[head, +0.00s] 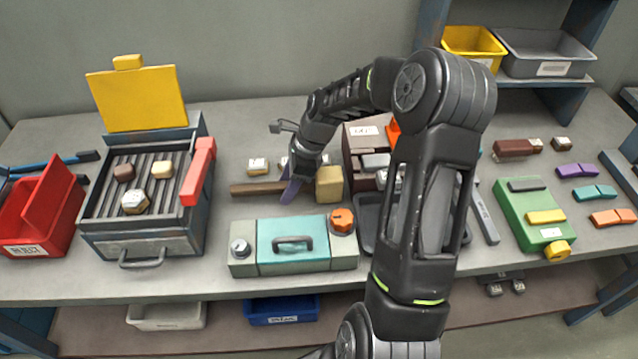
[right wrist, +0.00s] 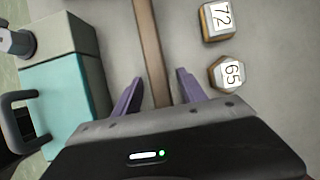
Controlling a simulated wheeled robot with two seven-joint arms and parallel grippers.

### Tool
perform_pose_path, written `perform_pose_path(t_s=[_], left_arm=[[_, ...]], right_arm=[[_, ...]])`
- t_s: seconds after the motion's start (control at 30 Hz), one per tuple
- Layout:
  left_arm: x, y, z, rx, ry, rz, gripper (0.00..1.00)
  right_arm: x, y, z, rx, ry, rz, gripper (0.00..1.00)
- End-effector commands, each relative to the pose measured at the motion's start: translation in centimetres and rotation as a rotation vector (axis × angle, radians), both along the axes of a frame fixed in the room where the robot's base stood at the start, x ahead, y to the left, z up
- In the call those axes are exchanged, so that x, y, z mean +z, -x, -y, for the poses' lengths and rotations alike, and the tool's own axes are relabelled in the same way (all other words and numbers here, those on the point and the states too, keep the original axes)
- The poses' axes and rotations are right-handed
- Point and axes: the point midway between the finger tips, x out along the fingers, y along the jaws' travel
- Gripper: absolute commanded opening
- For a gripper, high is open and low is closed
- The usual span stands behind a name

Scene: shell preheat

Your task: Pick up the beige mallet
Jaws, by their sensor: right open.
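The beige mallet lies on the bench in the head view, with its block-shaped head (head: 329,184) to the right and its brown handle (head: 256,188) pointing left. My right gripper (head: 292,192) is low over the handle, close to the head. In the right wrist view the handle (right wrist: 149,45) runs between the two purple fingers of my right gripper (right wrist: 160,77), which are apart with gaps on both sides. The mallet head is hidden in that view. My left gripper is not in view.
A teal box with a handle (head: 290,262) stands in front of the mallet; it also shows in the wrist view (right wrist: 65,95). Small numbered blocks (right wrist: 228,73) lie beside the handle. A grill box (head: 155,245) stands left, and a dark tray (head: 368,235) right.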

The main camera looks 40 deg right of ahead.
Motion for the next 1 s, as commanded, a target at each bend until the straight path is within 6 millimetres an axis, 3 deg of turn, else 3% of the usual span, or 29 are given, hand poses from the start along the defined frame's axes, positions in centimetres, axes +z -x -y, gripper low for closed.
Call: perform_pose_path(t_s=[0.5, 1.0], left_arm=[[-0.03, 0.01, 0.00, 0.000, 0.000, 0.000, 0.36], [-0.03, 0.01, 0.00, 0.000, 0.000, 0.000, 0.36]], right_arm=[[0.04, 0.01, 0.03, 0.000, 0.000, 0.000, 0.49], [0.04, 0.01, 0.03, 0.000, 0.000, 0.000, 0.09]])
